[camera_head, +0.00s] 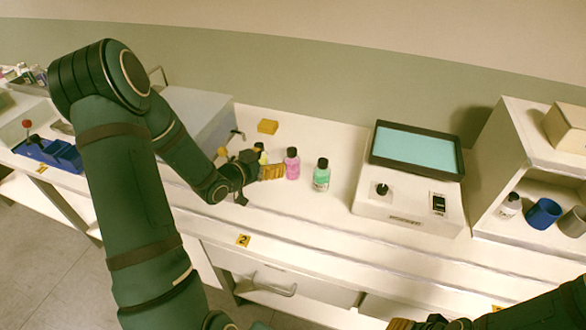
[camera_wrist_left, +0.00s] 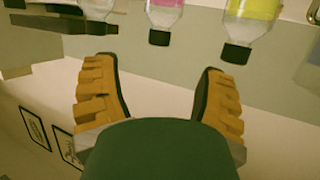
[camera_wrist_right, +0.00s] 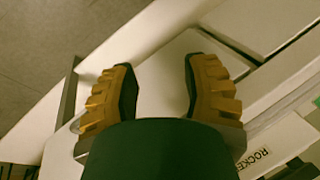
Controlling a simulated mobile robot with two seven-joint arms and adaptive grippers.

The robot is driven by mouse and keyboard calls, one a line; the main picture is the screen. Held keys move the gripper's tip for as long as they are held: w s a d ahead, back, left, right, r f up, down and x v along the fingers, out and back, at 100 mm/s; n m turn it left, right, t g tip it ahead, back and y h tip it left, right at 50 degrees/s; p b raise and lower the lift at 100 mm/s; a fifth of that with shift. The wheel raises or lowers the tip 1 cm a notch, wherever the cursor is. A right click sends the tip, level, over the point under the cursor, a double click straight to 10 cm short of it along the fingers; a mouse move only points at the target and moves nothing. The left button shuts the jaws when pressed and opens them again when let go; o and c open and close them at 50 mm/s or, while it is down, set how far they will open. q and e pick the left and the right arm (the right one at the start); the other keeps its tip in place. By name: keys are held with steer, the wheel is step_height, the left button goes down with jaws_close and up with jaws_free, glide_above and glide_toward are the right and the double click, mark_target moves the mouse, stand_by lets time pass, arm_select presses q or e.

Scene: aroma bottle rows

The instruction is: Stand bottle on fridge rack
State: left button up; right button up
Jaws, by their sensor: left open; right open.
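Three small bottles with black caps stand upright in a row on the white bench: a yellow one (camera_head: 261,156) partly behind my left gripper, a pink one (camera_head: 292,165) and a green-labelled one (camera_head: 321,177). My left gripper (camera_head: 262,172) is open and empty beside the yellow and pink bottles. In the left wrist view the pink bottle (camera_wrist_left: 164,14) and yellow bottle (camera_wrist_left: 250,18) appear upside down, beyond the open fingers (camera_wrist_left: 156,76). My right gripper is open and empty in the right wrist view (camera_wrist_right: 158,64), low near the bench front. I cannot identify the fridge rack.
A device with a teal screen (camera_head: 416,150) stands right of the bottles. An open shelf unit (camera_head: 490,190) at the far right holds a small bottle (camera_head: 508,206) and a blue cup (camera_head: 543,213). A yellow block (camera_head: 267,126) lies behind the row. A grey box (camera_head: 200,120) stands left.

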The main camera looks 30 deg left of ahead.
mark_target(288, 154)
arm_select(q)
steer(key=x, duration=0.5)
steer(key=b+x, duration=0.1)
steer(key=x, duration=0.4)
steer(key=shift+w+d+f, duration=0.1)
steer(key=shift+f, duration=0.15)
jaws_close()
